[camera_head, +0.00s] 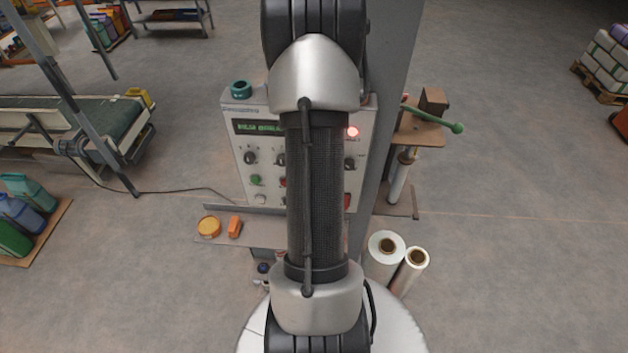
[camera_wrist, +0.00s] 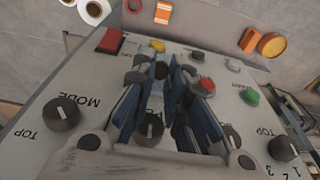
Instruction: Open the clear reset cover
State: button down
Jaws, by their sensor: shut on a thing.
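The control panel (camera_head: 243,150) stands upright in the head view, its middle hidden behind my arm. In the wrist view the panel (camera_wrist: 60,85) appears upside down. A small pale piece (camera_wrist: 233,64) near the panel's edge may be the clear reset cover; it also shows at the panel's lower left (camera_head: 260,199) in the head view. I cannot tell whether it is raised. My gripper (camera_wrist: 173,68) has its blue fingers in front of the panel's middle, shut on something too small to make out. The head view hides my gripper.
A red square button (camera_wrist: 110,40), green button (camera_wrist: 250,97), red button (camera_wrist: 206,86) and dark knobs surround the fingers. A shelf below the panel holds an orange item (camera_head: 234,227) and a yellow-orange roll (camera_head: 208,227). White film rolls (camera_head: 386,248) stand at lower right.

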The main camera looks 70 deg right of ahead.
jog(key=c, duration=2)
grip_release()
jog(key=shift+c, duration=0.2)
jog(key=shift+o, duration=1.4)
jog(key=shift+w+d+f, duration=0.1)
jog(key=shift+d+f, duration=0.05)
jog(key=shift+d, duration=0.1)
jog(key=shift+o, duration=1.2)
jog(key=shift+a, duration=0.15)
jog(key=shift+r, duration=0.45)
notch_tip(320, 180, up, 11)
jog(key=a, duration=0.2)
jog(key=shift+s, duration=0.35)
